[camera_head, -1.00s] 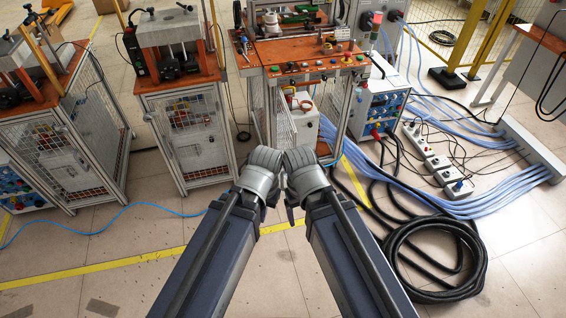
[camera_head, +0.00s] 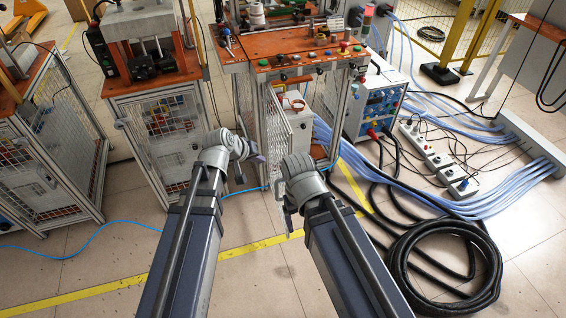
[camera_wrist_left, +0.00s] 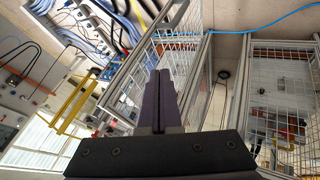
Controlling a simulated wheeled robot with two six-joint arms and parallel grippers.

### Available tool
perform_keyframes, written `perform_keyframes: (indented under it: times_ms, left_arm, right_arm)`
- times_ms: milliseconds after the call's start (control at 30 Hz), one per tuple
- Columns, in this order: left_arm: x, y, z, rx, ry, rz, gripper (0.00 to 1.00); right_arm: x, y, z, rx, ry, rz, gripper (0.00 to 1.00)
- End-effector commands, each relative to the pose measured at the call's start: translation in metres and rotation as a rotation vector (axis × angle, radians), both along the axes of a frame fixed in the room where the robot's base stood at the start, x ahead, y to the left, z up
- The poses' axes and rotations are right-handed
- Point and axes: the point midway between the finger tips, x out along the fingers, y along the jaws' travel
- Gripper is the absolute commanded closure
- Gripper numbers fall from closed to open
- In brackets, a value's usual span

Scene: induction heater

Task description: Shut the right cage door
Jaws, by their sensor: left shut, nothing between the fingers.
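The middle workstation has a wire-mesh cage (camera_head: 243,105) under its orange top. Its front is open, with a white box (camera_head: 301,121) inside. One mesh door panel (camera_head: 277,130) stands swung out at the left of the opening. The right cage door (camera_head: 331,105) appears as a narrow mesh panel at the right side, angled outward. My left gripper (camera_head: 258,160) is shut and empty, in front of the cage's lower left and apart from it in this view. Its purple fingers (camera_wrist_left: 162,100) are together in the left wrist view, with mesh behind. My right gripper (camera_head: 289,214) is lower right; its finger gap is unclear.
A second mesh-sided station (camera_head: 165,130) stands to the left. A blue-fronted power unit (camera_head: 380,105) stands right of the cage. Power strips (camera_head: 440,160), blue hoses and a coiled black cable (camera_head: 445,265) cover the floor at right. The floor in front is mostly clear.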

Motion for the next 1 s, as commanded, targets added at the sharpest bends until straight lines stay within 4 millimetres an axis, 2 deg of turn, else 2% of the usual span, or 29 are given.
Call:
perform_keyframes:
  times_ms: [133, 233, 800, 867, 1000]
  left_arm:
    - [0.002, -0.001, -0.002, -0.001, -0.001, 0.000, 1.00]
    - [0.006, -0.004, -0.011, 0.000, 0.000, -0.001, 1.00]
    - [0.052, -0.037, -0.088, 0.002, 0.000, -0.002, 1.00]
    - [0.053, -0.049, -0.079, 0.003, 0.001, -0.006, 1.00]
    - [0.057, -0.064, -0.079, 0.002, 0.001, -0.004, 1.00]
  right_arm:
    - [0.000, 0.000, -0.002, 0.000, 0.000, 0.000, 0.18]
    - [0.000, 0.000, -0.011, 0.000, 0.000, 0.000, 0.18]
    - [0.000, 0.000, -0.088, 0.000, 0.000, 0.000, 0.18]
    - [0.000, 0.000, -0.079, 0.000, 0.000, 0.000, 0.18]
    - [0.000, 0.000, -0.079, 0.000, 0.000, 0.000, 0.18]
